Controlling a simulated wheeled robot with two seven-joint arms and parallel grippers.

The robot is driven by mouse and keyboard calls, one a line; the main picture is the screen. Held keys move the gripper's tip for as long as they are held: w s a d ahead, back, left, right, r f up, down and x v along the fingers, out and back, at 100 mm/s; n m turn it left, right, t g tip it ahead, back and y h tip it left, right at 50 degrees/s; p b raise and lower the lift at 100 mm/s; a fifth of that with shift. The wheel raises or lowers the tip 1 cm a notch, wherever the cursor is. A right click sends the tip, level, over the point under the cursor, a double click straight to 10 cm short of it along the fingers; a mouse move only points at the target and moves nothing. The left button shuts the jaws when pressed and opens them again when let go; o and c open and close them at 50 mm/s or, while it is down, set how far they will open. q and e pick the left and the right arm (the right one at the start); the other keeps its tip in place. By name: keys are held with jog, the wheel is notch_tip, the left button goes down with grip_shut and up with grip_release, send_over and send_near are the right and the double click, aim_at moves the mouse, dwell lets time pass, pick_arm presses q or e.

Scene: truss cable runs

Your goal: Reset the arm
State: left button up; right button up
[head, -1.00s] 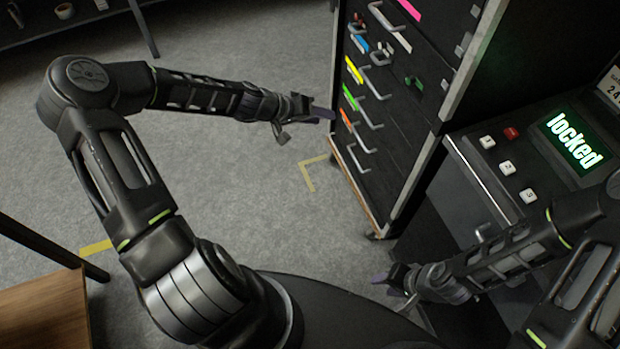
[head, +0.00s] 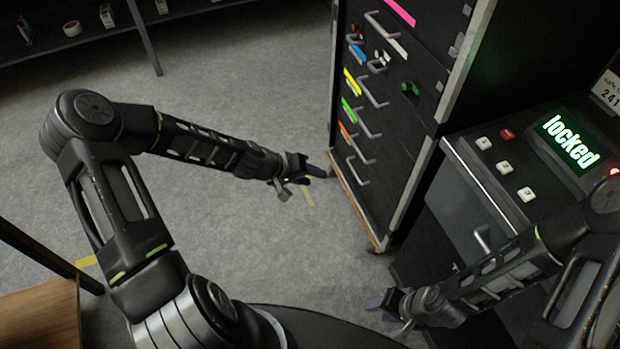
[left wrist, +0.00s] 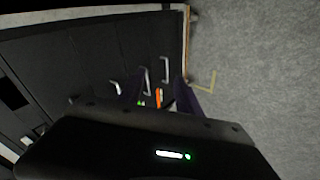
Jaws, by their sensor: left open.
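My left gripper (head: 306,180) is open and empty in the head view, above the floor just left of the black drawer cabinet's lower corner. In the left wrist view its two dark purple fingers (left wrist: 165,100) stand apart, with an orange label and drawer handles showing between and beyond them. My right gripper (head: 383,308) is low at the bottom right in the head view, near the front of the locked console. Its fingers are small and dark there, and their opening is unclear.
The drawer cabinet (head: 385,195) has several handles and coloured labels. A console with a "locked" screen (head: 570,140) and buttons stands to its right. A wooden surface (head: 40,318) is at lower left, a dark shelf (head: 80,50) at the back. Grey floor (head: 230,100) is open between.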

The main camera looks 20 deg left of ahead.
dwell(0.5)
pick_arm(q)
jog(key=s+d+f+m+g, duration=0.1)
jog(key=s+d, duration=0.3)
jog(key=s, duration=0.4)
jog(key=s+d+f+m+g+p, duration=0.1)
jog(key=s+d+f, duration=0.3)
jog(key=s, duration=0.5)
jog(key=s+d+f+m+g+y, duration=0.1)
jog(key=s+d+f+g, duration=0.2)
jog(key=s, duration=0.5)
jog(key=shift+s+d+g+p, duration=0.25)
jog(key=shift+d+g+p, duration=0.05)
jog(key=shift+d, duration=0.55)
jog(key=shift+d+m, duration=0.1)
jog(key=shift+m, duration=0.2)
jog(key=shift+c, duration=0.5)
